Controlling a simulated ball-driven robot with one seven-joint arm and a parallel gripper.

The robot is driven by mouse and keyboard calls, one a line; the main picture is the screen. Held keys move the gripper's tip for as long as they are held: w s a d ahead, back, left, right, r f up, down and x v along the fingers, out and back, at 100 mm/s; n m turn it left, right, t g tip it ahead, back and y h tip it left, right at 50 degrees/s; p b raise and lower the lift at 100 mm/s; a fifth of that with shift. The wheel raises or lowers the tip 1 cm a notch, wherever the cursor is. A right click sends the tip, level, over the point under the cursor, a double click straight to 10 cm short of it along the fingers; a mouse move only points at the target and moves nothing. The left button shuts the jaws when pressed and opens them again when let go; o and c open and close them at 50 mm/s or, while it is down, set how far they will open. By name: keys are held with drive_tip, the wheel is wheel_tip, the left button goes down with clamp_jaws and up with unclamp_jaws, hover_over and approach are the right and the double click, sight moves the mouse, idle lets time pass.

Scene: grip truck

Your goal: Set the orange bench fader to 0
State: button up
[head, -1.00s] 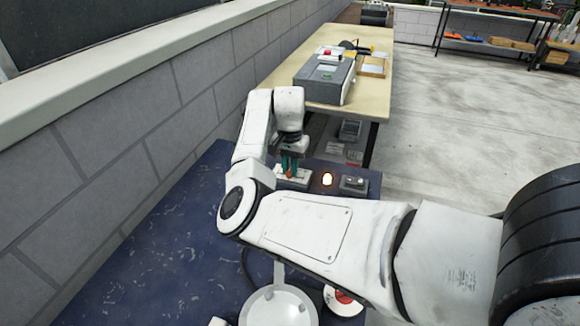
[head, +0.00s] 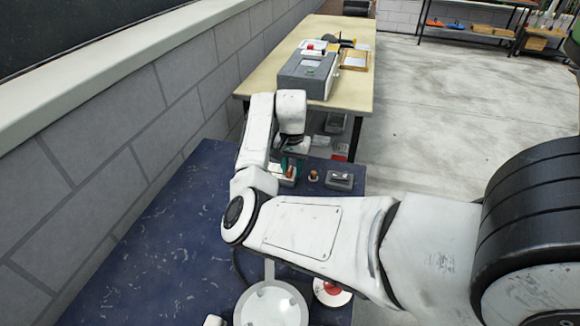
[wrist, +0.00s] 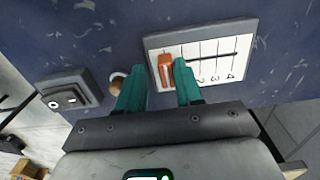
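The orange fader knob (wrist: 165,68) stands at the left end of the slot on its white scale plate (wrist: 205,38) in the wrist view. The marks 2, 3 and 4 show to its right; the marks nearest the knob are hidden by a finger. My gripper (wrist: 159,67) has its two teal fingers apart, with the knob between them. The right finger is close against the knob or touching it; I cannot tell which. A gap shows between the knob and the left finger. In the head view my gripper (head: 291,164) is over the plate, partly hiding it.
A round brown lamp (head: 313,176), unlit, and a grey switch box (head: 340,180) stand beside the plate on the blue bench (head: 170,225). A red button on a white base (head: 331,291) is nearer. A grey-block wall runs along the left. A wooden table stands beyond.

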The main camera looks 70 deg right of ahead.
sight(292, 169)
drive_tip(key=shift+o, duration=0.4)
drive_tip(key=shift+w, duration=0.1)
drive_tip(key=shift+r, duration=0.1)
drive_tip(key=shift+r, duration=0.3)
wheel_tip(292, 169, up, 10)
drive_tip(key=shift+f, duration=0.1)
idle(0.4)
